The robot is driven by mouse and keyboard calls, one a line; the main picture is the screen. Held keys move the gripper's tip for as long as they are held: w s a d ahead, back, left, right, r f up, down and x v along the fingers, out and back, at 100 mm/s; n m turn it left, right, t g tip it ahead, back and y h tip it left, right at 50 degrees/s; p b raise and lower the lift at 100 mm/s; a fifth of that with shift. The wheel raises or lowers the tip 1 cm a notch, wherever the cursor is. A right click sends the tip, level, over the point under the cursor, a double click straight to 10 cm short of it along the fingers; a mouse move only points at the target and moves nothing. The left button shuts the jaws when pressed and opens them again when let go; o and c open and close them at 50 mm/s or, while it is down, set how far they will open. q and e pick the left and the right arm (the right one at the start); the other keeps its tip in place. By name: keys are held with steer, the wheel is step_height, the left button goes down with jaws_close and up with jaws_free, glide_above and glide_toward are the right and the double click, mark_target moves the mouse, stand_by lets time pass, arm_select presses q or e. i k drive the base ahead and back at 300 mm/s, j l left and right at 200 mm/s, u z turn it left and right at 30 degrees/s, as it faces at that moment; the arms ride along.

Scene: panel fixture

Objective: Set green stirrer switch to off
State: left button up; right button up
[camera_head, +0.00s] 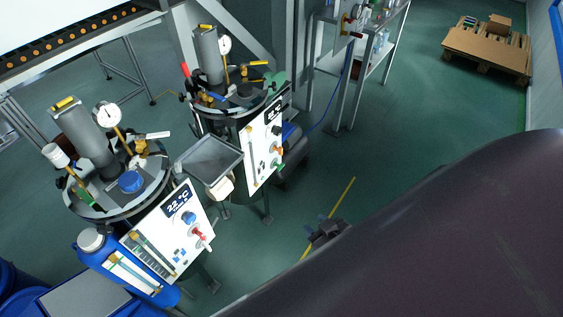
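A green knob (279,166) sits at the bottom of the column of controls on the far white panel (255,150); I take it for the green stirrer switch. It is small, and its setting cannot be read. My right gripper (316,224) is small and dark, right of and below that panel, over the floor. It is apart from the knob and appears to hold nothing. Whether its fingers are open is too small to tell. My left gripper is not in view.
The near white panel (160,246) has a display, a blue knob and a red knob (200,234). Two vessels with gauges stand behind the panels. A grey tray (210,160) juts out between them. My dark arm fills the lower right.

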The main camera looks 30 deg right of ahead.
mark_target(279, 167)
steer(key=i+l, duration=0.1)
steer(key=l, duration=0.6)
steer(key=i+l+u, duration=0.1)
steer(key=l, duration=0.65)
